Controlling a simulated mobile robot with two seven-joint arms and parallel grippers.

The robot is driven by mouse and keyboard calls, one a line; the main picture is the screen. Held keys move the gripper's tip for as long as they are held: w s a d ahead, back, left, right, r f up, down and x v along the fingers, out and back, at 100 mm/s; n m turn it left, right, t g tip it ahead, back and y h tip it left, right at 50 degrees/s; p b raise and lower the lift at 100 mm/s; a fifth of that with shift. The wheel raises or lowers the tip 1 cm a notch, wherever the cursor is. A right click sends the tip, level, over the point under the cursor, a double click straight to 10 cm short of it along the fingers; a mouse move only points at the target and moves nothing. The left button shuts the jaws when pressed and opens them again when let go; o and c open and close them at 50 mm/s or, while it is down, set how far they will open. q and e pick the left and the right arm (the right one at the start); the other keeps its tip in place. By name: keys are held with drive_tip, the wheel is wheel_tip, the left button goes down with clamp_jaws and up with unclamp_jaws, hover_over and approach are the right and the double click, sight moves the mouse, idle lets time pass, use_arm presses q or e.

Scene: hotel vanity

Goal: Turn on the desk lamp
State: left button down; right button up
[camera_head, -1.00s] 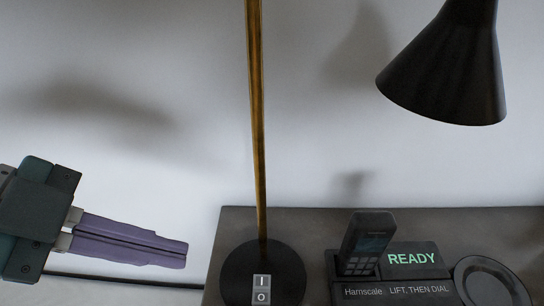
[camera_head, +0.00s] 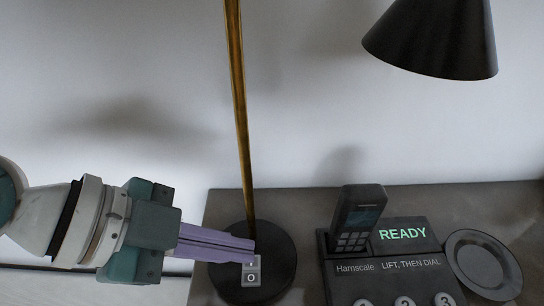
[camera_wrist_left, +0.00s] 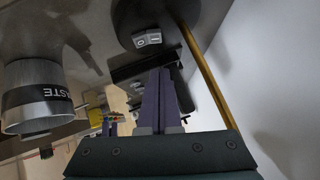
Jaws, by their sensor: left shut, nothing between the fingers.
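The desk lamp has a black cone shade (camera_head: 437,40), a thin brass pole (camera_head: 240,110) and a round black base (camera_head: 282,262) on the dark desk. No glow shows at the shade. A light grey switch (camera_head: 251,279) marked O sits on the base; its upper part is hidden behind my fingertips. My left gripper (camera_head: 250,250) is shut and empty, its purple fingers level and pointing right. In the left wrist view the gripper (camera_wrist_left: 160,75) points toward the switch (camera_wrist_left: 148,39), with a visible gap between them. I cannot tell their height difference.
A black telephone (camera_head: 357,222) stands in a dock with a green READY display (camera_head: 402,234), right of the base. A round dark dish (camera_head: 484,262) lies farther right. The left wrist view shows a grey WASTE bin (camera_wrist_left: 36,105). The pale wall is close behind.

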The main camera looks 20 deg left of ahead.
sight(238, 268)
use_arm(q)
drive_tip(key=shift+w+a+f+b, duration=0.1)
drive_tip(key=shift+w+f+b, duration=0.1)
drive_tip(key=shift+f, duration=0.45)
drive_tip(key=shift+w+f+b, duration=0.2)
drive_tip(key=shift+f+b, duration=0.05)
drive_tip(key=shift+f, duration=0.4)
drive_tip(key=shift+w+a+f+b, duration=0.1)
drive_tip(key=shift+w+f+b, duration=0.1)
drive_tip(key=shift+f, duration=0.45)
use_arm(e)
drive_tip(key=shift+a+f, duration=0.1)
drive_tip(key=shift+f, duration=0.7)
use_arm(q)
drive_tip(key=shift+w+f+b, duration=0.15)
drive_tip(key=shift+f+b, duration=0.25)
use_arm(e)
drive_tip(key=shift+f, duration=0.4)
use_arm(q)
drive_tip(key=shift+r+g, duration=0.1)
drive_tip(key=shift+g, duration=0.2)
use_arm(e)
drive_tip(key=shift+w+r, duration=0.1)
drive_tip(key=shift+w, duration=0.05)
